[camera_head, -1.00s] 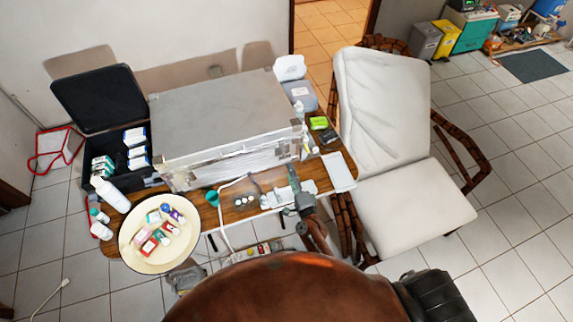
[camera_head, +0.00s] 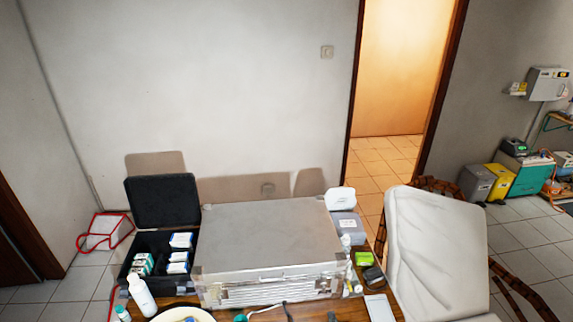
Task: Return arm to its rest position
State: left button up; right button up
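Neither of my arms nor my grippers show in the head view, so their pose and state are hidden. The wooden table (camera_head: 348,310) runs along the bottom edge with a large silver case (camera_head: 270,236) on it. The case's lid is down. The cream round tray (camera_head: 205,314) is cut off by the bottom edge, and most of what lies on it is out of sight.
A black open box (camera_head: 161,203) with small cartons stands left of the case, near a white bottle (camera_head: 142,296). A white padded chair (camera_head: 435,250) stands close to the table's right. Beyond it, a doorway (camera_head: 400,70) shows free tiled floor.

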jog(key=s+f+n+g+y, duration=0.25)
jog(key=s+n+g, duration=0.55)
jog(key=s+n, duration=0.5)
jog(key=s+d+r+n+g+h, duration=0.1)
jog(key=s+d+n+g+h, duration=0.15)
jog(key=s+d, duration=0.6)
jog(key=s+d+r+n+g+h, duration=0.2)
jog(key=s+d+g, duration=0.3)
jog(key=s, duration=0.6)
notch_tip(320, 180, down, 29)
jog(key=s+a, duration=0.1)
jog(key=s+f+n+g, duration=0.1)
jog(key=s+f, duration=1.7)
jog(key=s, duration=0.1)
jog(key=shift+s+f+y, duration=0.3)
jog(key=shift+s+y, duration=0.05)
jog(key=shift+y, duration=0.05)
jog(key=shift+g, duration=0.25)
pick_arm(q)
jog(key=shift+c, duration=0.2)
pick_arm(e)
jog(key=shift+c, duration=0.2)
